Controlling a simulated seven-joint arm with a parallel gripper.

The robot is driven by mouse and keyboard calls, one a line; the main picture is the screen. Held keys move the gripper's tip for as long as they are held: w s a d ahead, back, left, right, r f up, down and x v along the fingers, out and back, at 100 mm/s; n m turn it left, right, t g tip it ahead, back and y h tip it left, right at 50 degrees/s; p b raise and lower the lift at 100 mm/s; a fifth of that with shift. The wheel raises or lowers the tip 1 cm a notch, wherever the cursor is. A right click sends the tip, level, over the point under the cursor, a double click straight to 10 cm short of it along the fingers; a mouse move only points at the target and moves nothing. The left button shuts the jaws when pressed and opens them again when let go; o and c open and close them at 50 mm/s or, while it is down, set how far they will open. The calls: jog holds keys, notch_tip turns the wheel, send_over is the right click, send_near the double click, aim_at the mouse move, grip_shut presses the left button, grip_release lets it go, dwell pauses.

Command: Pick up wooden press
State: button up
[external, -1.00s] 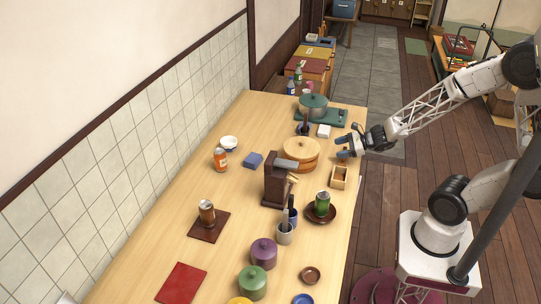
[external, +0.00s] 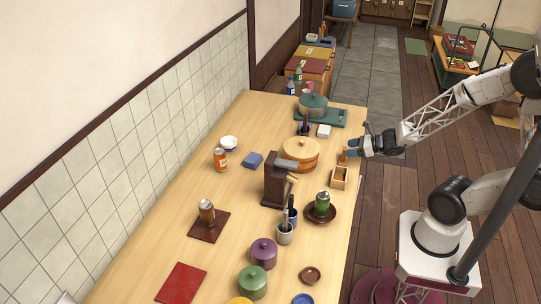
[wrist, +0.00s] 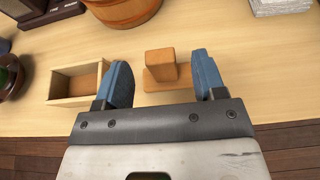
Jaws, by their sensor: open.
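The wooden press (wrist: 163,68) is a small orange-brown block with an upright handle on a flat base. It stands on the table near its edge, and in the external view (external: 343,157) it shows small beside my gripper. My gripper (external: 356,147) is open, with nothing held. The near part of the base lies between the fingers in the picture. I cannot tell the exact height of the fingertips.
An open wooden box (wrist: 53,86) sits left of the press in the wrist view. A round wooden tub (external: 301,164) stands close behind. The table edge is close.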

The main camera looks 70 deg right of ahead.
aim_at(346, 148)
jog(key=shift+w+f, duration=0.1)
jog(key=shift+w, duration=0.05)
jog(key=shift+x, duration=2.35)
jog(key=c, duration=1)
notch_tip(346, 148, up, 10)
jog(key=shift+r, duration=0.1)
